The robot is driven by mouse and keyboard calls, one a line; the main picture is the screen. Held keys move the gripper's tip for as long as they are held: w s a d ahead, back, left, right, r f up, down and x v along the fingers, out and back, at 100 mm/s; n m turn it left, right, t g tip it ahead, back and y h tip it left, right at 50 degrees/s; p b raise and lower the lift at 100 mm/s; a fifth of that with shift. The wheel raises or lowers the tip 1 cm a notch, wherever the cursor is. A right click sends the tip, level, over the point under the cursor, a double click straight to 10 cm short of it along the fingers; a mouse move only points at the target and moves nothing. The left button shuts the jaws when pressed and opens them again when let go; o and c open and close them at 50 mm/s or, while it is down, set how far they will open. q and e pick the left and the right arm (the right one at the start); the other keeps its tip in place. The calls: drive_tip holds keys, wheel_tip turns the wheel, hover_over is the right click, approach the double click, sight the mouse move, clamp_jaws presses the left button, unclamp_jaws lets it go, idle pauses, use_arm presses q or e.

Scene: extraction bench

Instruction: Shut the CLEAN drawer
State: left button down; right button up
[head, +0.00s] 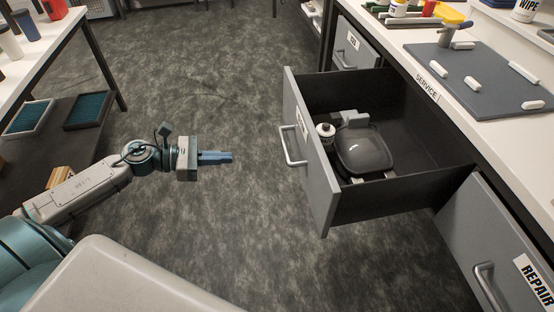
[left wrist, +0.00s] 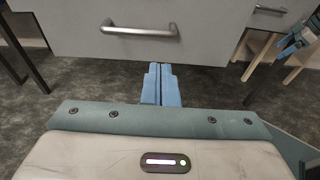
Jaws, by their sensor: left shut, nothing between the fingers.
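A grey-fronted drawer (head: 318,165) stands pulled well out of the bench at the right. Its front label is seen at a steep angle and I cannot read it. Its bar handle (head: 290,148) faces my left gripper and also shows in the left wrist view (left wrist: 138,30). Inside lie a dark rounded device (head: 362,150) and a small white bottle (head: 325,132). My left gripper (head: 230,157) is shut and empty, left of the drawer front with a gap between. In the left wrist view its blue fingers point toward the front, below the handle.
The SERVICE worktop (head: 455,45) holds a grey mat (head: 478,85) with white pieces. The REPAIR drawer (head: 500,240) is beside the open one; another grey front (head: 355,45) stands beyond. A white table (head: 40,45) is at left. The floor (head: 220,90) between is clear.

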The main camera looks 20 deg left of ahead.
use_arm(q)
drive_tip(key=p+x, duration=0.1)
drive_tip(key=x, duration=1.2)
drive_tip(key=shift+w+d, duration=0.2)
drive_tip(key=shift+w, duration=0.05)
use_arm(e)
drive_tip(key=shift+s+d+g+h, duration=0.15)
drive_tip(key=shift+d+g+h, duration=0.15)
drive_tip(key=shift+d+g, duration=0.25)
drive_tip(key=shift+a, duration=0.1)
use_arm(q)
drive_tip(key=shift+w, duration=0.1)
